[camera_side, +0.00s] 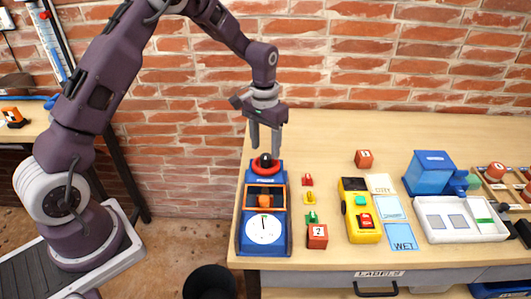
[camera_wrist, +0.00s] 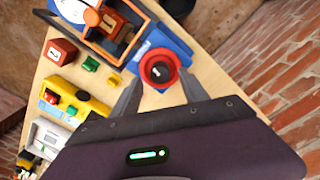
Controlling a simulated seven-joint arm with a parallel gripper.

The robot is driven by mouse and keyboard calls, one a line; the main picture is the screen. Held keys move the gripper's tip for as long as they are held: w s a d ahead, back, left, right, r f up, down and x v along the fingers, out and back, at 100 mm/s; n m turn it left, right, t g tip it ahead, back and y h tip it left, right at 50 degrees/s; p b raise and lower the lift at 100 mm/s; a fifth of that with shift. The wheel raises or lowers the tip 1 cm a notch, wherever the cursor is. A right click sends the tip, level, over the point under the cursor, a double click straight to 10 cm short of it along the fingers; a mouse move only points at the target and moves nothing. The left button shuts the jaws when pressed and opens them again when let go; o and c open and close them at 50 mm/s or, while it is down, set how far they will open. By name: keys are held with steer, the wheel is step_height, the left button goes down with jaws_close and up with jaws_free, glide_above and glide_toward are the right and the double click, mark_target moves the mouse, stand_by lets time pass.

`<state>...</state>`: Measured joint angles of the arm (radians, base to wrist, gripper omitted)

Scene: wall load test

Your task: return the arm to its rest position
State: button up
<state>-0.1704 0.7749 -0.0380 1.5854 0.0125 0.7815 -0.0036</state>
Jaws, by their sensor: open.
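My gripper (camera_side: 265,138) points down above the back end of a blue testing device (camera_side: 243,222) on the wooden table. Its two fingers are apart, and they also show in the wrist view (camera_wrist: 160,98). A red ring with a dark knob (camera_side: 266,163) sits on the device, just below and between the fingertips. In the wrist view the red ring (camera_wrist: 159,69) lies between the fingers, with a gap on each side. The device has a white round dial (camera_side: 263,229) at its front and an orange part (camera_side: 265,200) inside its frame.
Small red, yellow and green pieces (camera_side: 309,198) and red numbered blocks (camera_side: 317,236) stand right of the device. Beyond are a yellow meter (camera_side: 360,222), a blue box (camera_side: 430,173) and a white tray (camera_side: 452,234). A brick wall (camera_side: 350,60) rises behind the table. A black bin (camera_side: 209,283) stands on the floor.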

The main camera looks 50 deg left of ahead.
step_height(320, 180, up, 4)
steer(key=shift+f, duration=0.1)
steer(key=s+d+r+t, duration=0.2)
steer(key=s+r, duration=0.4)
steer(key=r, duration=0.5)
steer(key=s+d+r+t, duration=0.1)
steer(key=s+d+r, duration=0.1)
steer(key=s, duration=1)
steer(key=s+d+r+m+t, duration=0.1)
steer(key=s+d+r+t, duration=0.1)
steer(key=s, duration=1)
steer(key=shift+r+m+t, duration=0.3)
steer(key=shift+r, duration=0.6)
